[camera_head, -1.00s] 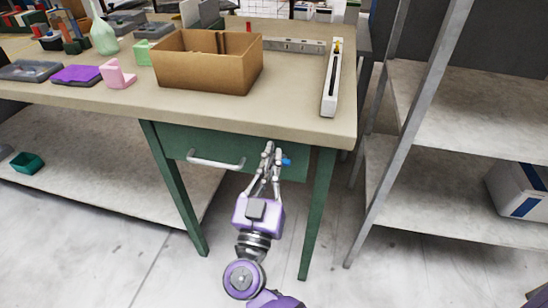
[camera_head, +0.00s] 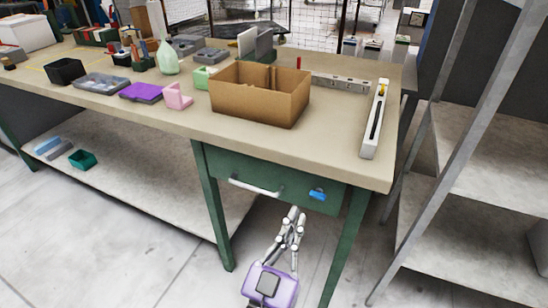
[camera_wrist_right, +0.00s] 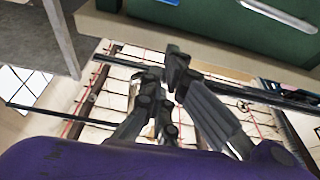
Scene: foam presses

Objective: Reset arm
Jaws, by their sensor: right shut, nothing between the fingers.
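My right gripper (camera_head: 292,215) is shut and empty in the head view. It is below and in front of the green drawer (camera_head: 276,176) under the workbench, apart from it. The drawer looks closed and has a silver bar handle (camera_head: 255,187) and a blue knob-like part (camera_head: 317,194) on its front. In the right wrist view the gripper's fingers (camera_wrist_right: 172,75) are together with nothing between them; the green drawer front (camera_wrist_right: 215,22) and the silver handle (camera_wrist_right: 278,15) lie beyond them. My left gripper is not in view.
The workbench top (camera_head: 340,160) holds an open cardboard box (camera_head: 255,100), a white long tool (camera_head: 375,120), a purple case (camera_head: 141,92) and a pink holder (camera_head: 177,96). A metal shelf rack (camera_head: 480,160) stands at the right. The floor before the bench is clear.

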